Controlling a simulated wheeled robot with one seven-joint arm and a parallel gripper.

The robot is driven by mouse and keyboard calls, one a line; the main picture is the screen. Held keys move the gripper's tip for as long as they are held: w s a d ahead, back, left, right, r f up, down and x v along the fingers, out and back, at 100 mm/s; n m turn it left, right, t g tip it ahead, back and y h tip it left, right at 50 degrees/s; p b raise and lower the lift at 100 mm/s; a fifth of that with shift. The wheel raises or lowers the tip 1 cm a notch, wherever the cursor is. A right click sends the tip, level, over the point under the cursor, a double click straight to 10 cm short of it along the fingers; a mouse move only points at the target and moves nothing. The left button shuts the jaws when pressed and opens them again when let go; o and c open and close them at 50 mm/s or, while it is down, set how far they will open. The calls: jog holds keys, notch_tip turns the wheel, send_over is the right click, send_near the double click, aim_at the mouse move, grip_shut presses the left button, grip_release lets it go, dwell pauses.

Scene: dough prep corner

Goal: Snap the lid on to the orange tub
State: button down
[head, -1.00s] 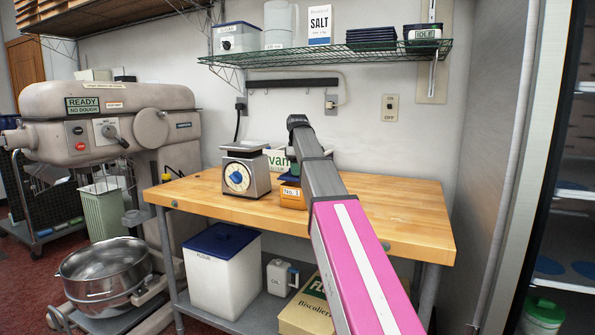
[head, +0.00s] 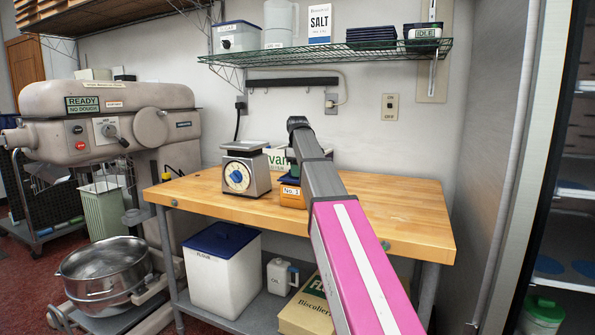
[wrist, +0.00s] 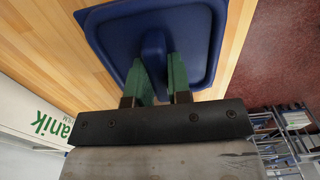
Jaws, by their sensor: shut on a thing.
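The orange tub (head: 291,200) stands on the wooden table, with a pale label on its front. My arm hides its right part in the head view. The lid is dark blue, with rounded corners and a raised handle; it fills the upper middle of the wrist view (wrist: 202,50). My gripper (wrist: 164,75) has its green fingers shut on the lid's handle. In the head view a bit of the blue lid (head: 289,181) shows right at the top of the tub. I cannot tell whether the lid is fully seated on the rim. The wrist view does not show the tub.
A scale (head: 246,170) stands on the table left of the tub. A white box with green lettering (head: 279,157) is behind it. The table's right part (head: 400,210) is clear. A wire shelf (head: 330,54) with containers hangs above.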

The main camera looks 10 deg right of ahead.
jog(key=shift+f, duration=0.65)
jog(key=c, duration=1)
grip_release()
jog(key=shift+r, duration=0.15)
notch_tip(320, 180, up, 11)
jog(key=shift+f, duration=0.2)
